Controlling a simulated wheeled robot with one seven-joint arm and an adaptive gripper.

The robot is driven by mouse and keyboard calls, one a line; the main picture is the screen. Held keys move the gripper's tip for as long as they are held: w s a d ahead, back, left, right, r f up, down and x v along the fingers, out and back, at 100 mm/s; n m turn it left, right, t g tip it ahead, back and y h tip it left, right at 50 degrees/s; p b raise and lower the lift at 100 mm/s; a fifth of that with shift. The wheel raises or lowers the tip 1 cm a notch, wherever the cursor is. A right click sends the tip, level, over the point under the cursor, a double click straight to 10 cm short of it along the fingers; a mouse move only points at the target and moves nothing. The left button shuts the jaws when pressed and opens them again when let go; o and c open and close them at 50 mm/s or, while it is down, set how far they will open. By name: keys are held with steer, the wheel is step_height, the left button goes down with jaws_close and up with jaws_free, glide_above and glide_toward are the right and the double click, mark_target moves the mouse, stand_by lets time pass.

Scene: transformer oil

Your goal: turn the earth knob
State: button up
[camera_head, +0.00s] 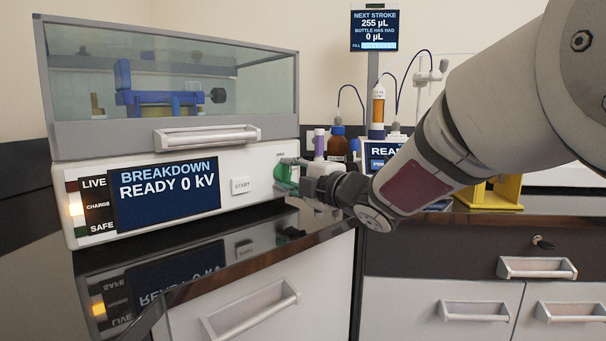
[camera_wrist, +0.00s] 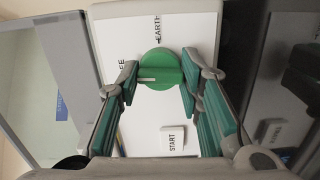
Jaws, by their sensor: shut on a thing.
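The earth knob (camera_wrist: 160,65) is a round green knob on the white front panel of the breakdown tester (camera_head: 215,205). Its white pointer line points left in the wrist view, toward a partly hidden label ending in "EE". The "EARTH" label (camera_wrist: 157,28) is above the knob in that view. My gripper (camera_wrist: 160,78) is shut on the knob, one green-padded finger on each side. In the head view my gripper (camera_head: 300,176) is at the right end of the panel, and it mostly hides the knob.
The display (camera_head: 168,190) reads "BREAKDOWN READY 0 kV", with an amber lamp (camera_head: 75,204) lit by "CHARGE". The START button (camera_head: 241,185) is left of my gripper. A glass-lidded chamber (camera_head: 180,85) tops the tester. Bottles (camera_head: 337,145) stand behind my gripper.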

steer(key=m+p, duration=0.2)
steer(key=m, duration=0.1)
steer(key=shift+d+r+m+p, duration=0.1)
steer(key=shift+m+p, duration=0.2)
steer(key=shift+m, duration=0.1)
steer(key=m+p, duration=0.3)
steer(key=m, duration=0.1)
steer(key=shift+g+p, duration=0.4)
steer(key=m+p, duration=0.5)
steer(key=shift+g, duration=0.3)
steer(key=shift+m+p, duration=1.5)
steer(key=shift+m, duration=0.2)
steer(key=o, duration=1.2)
